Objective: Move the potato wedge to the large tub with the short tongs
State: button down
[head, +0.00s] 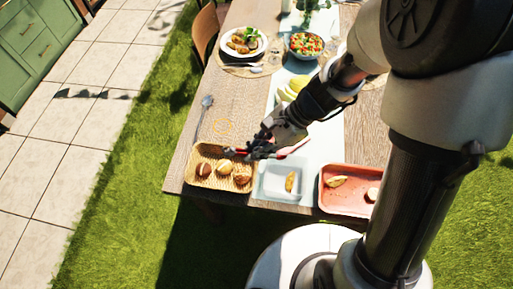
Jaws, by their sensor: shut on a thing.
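My gripper (258,150) is over the front part of the table, just behind the woven basket. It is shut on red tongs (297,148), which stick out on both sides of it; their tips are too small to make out. One potato wedge (290,182) lies in a pale, shallow tub (264,190) at the table's front edge. Another yellow wedge (337,182) lies in the red tray (345,206) to the right. I cannot tell whether the pale tub is the large one. The gripper is apart from both wedges.
The woven basket (202,149) holds several brown, roll-like pieces. A spoon (205,104) lies behind it. Farther back are a plate of food (261,50), a salad bowl (290,44) and yellow fruit (286,95). Bare wood (235,95) shows left of the pale runner. A chair (205,30) stands at the left.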

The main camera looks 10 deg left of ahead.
jog(key=shift+f, duration=0.1)
notch_tip(320, 180, down, 9)
jog(key=b, duration=0.8)
jog(key=c, duration=1.8)
grip_release()
jog(key=shift+r, duration=0.2)
notch_tip(320, 180, up, 10)
jog(key=p, duration=0.9)
